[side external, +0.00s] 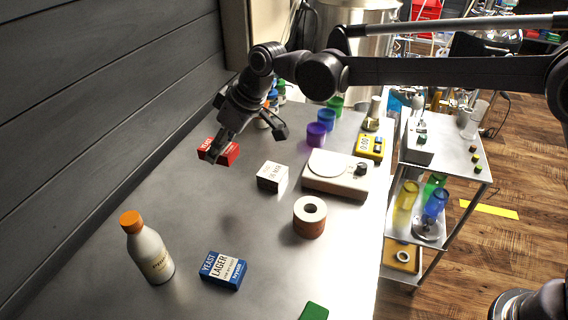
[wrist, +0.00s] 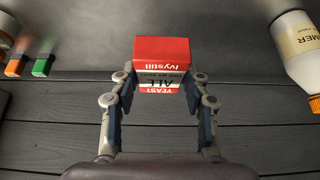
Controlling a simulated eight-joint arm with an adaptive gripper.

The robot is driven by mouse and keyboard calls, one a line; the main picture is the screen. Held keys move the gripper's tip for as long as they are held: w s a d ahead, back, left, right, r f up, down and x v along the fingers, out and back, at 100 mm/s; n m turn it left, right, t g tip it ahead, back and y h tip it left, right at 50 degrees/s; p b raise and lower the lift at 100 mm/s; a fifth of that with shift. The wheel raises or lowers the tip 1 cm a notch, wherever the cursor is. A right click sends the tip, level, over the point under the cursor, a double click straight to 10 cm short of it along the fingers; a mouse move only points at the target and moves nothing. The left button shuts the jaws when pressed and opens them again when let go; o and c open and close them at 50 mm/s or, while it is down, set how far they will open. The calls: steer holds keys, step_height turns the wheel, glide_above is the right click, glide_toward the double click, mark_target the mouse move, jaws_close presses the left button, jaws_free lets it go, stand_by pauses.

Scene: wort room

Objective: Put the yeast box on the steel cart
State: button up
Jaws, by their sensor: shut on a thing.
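In the wrist view the red box (wrist: 162,50) sits between the two fingers. Whether it is clear of the table is hard to tell. A second yeast box, the blue lager one (side external: 223,270), lies on the table near the front. The steel cart (side external: 452,148) stands to the right, beyond the table's edge. Its top shelf bears a pale box-shaped device and a few small items.
A white box (side external: 271,177), a scale (side external: 336,175), a brown roll (side external: 309,217) and an orange-capped bottle (side external: 149,250) stand on the table. Coloured cups (side external: 317,135) and a yellow device (side external: 370,146) are further back. The plank wall (side external: 90,110) borders the left.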

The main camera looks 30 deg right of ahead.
step_height(320, 180, up, 5)
steer(key=shift+d+f, duration=0.15)
steer(key=shift+f, duration=0.05)
steer(key=shift+w+d+r, duration=0.2)
steer(key=shift+w+d, duration=0.1)
steer(key=shift+d, duration=0.25)
steer(key=w+d+m+t+h, duration=0.3)
steer(key=d+m, duration=0.6)
steer(key=d, duration=3.4)
steer(key=s+d+m+g+h, duration=0.1)
steer(key=s+d+m+h, duration=0.15)
steer(key=s+d, duration=0.65)
steer(key=s+d+m+g+h, duration=0.1)
steer(key=s+d+m, duration=0.3)
steer(key=d, duration=0.9)
steer(key=s+d+m+g+h, duration=0.1)
steer(key=s+d+m+h, duration=0.1)
steer(key=s+d, duration=0.8)
glide_above(448, 147)
steer(key=s+a, duration=0.1)
steer(key=s, duration=0.1)
steer(key=f, duration=1.9)
steer(key=shift+w+a+f, duration=0.15)
steer(key=shift+a+f, duration=0.05)
steer(key=shift+f, duration=2.2)
